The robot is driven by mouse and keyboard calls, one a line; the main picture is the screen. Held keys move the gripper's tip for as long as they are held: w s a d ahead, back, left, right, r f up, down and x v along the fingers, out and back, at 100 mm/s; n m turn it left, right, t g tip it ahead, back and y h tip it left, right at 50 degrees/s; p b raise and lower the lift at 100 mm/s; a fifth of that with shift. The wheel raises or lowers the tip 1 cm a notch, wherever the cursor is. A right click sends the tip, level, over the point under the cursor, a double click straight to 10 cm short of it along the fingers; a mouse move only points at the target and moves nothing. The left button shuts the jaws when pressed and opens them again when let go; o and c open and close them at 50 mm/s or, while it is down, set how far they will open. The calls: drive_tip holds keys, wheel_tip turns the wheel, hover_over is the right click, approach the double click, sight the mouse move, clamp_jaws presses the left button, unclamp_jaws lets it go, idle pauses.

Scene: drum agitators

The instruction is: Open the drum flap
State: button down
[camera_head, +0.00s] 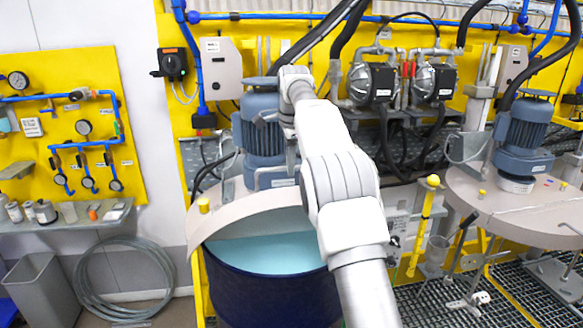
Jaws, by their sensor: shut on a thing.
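The dark blue drum (265,295) stands at the lower middle, with a beige lid. Its curved beige flap (245,218) is tilted up, and the light blue inside of the drum (265,253) shows below it. A yellow knob (203,205) is at the flap's left end. A blue agitator motor (258,135) stands behind the flap. My white arm reaches up from the bottom across the drum's right side and ends near the motor. My gripper is hidden behind the arm, so its hold cannot be seen. The arm also hides the right part of the flap.
A second agitator drum with a flat beige lid (530,208) and blue motor (525,135) stands at right. A yellow post (424,225) and metal grating (420,305) lie between. Two pumps (373,80) hang behind. A grey bin (42,290) and coiled hose (125,250) are at left.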

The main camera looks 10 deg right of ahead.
drive_tip(key=shift+w+f, duration=0.25)
drive_tip(key=shift+f, duration=0.1)
idle(0.3)
drive_tip(key=c, duration=1.2)
unclamp_jaws()
drive_tip(key=o, duration=0.3)
drive_tip(key=shift+w, duration=0.2)
drive_tip(key=shift+o, duration=0.2)
drive_tip(key=shift+r, duration=0.2)
drive_tip(key=shift+s, duration=0.2)
